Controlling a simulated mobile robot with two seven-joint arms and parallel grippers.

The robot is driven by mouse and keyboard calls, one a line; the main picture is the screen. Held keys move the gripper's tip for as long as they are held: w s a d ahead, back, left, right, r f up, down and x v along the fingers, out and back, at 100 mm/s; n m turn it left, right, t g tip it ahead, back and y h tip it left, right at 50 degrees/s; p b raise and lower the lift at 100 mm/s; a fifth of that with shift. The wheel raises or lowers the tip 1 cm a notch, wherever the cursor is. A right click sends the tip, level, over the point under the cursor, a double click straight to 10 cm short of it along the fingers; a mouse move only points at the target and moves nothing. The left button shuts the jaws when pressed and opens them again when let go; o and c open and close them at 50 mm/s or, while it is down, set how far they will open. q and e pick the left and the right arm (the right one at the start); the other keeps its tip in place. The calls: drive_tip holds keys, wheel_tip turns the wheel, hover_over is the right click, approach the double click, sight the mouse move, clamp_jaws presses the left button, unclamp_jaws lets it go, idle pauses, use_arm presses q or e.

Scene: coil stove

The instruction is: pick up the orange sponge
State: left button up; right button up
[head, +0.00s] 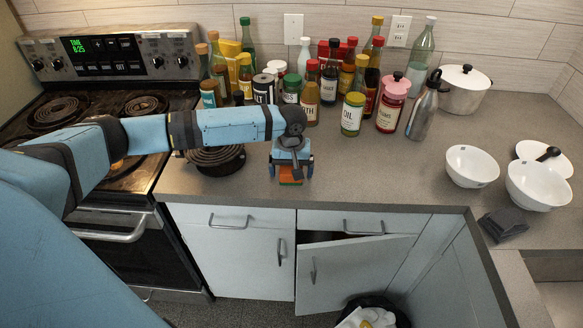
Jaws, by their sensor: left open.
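The orange sponge (287,174) lies on the grey counter near its front edge, right of the stove, with a green layer at its bottom. My left gripper (291,168) points down over it from above. Its jaws are open, with one finger at the left and one at the right of the sponge. The gripper hides the sponge's top and back. I cannot tell whether the fingers touch it. My right gripper is not in view.
White bowls (472,166) and a dark cloth (504,224) are at the right. A cabinet door (350,272) below the counter hangs open. The counter right of the gripper is clear.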

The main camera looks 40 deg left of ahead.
use_arm(q)
drive_tip(key=c, duration=1)
wheel_tip(320, 180, up, 20)
drive_tip(key=o, duration=0.4)
drive_tip(key=c, duration=0.3)
